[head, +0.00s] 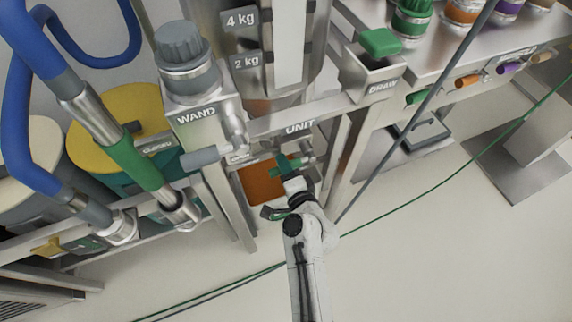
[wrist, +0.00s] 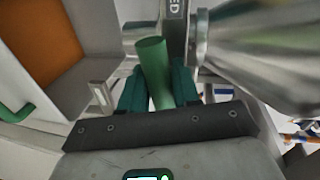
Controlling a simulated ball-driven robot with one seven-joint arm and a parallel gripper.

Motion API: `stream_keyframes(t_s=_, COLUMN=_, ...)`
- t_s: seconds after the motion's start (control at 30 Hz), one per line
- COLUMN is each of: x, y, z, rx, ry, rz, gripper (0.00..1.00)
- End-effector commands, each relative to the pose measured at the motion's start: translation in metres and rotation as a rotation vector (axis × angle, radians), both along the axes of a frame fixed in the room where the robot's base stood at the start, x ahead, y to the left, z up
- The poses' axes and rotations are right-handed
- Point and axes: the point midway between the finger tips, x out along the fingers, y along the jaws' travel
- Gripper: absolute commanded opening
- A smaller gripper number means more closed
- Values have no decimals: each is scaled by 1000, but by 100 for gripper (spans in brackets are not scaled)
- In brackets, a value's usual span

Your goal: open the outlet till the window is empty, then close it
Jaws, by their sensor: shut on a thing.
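My gripper (head: 284,170) is below the UNIT label in the head view. In the wrist view its teal fingers (wrist: 158,88) are closed around a green cylindrical handle (wrist: 152,62), which leans slightly. A shiny metal cone (wrist: 265,55) is just right of the handle, beside a grey plate whose lettering ends in "ED". The window (head: 290,40) is a tall pale strip next to the 4 kg and 2 kg marks in the head view. An orange-brown patch (head: 258,106) shows low beside it; I cannot tell whether it is material inside the window.
An orange panel or bin (head: 262,184) is left of my gripper; orange also fills the wrist view's upper left. The WAND box (head: 205,115) and blue hose (head: 30,40) are at left. The DRAW tray (head: 372,78) is upper right. A green cable crosses the open floor.

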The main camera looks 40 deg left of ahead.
Motion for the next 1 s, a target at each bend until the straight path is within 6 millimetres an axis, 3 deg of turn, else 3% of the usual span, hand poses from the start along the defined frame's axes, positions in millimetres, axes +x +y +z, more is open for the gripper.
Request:
stream_keyframes(t_s=0.3, x=0, y=0, z=9, rx=44, ry=106, rz=0, gripper=0)
stream_keyframes(t_s=0.83, x=1, y=0, z=11, rx=54, ry=127, rz=-2, gripper=0)
stream_keyframes(t_s=0.87, x=1, y=0, z=11, rx=54, ry=127, rz=-3, gripper=33)
stream_keyframes(t_s=1.0, x=0, y=0, z=11, rx=53, ry=125, rz=-2, gripper=46)
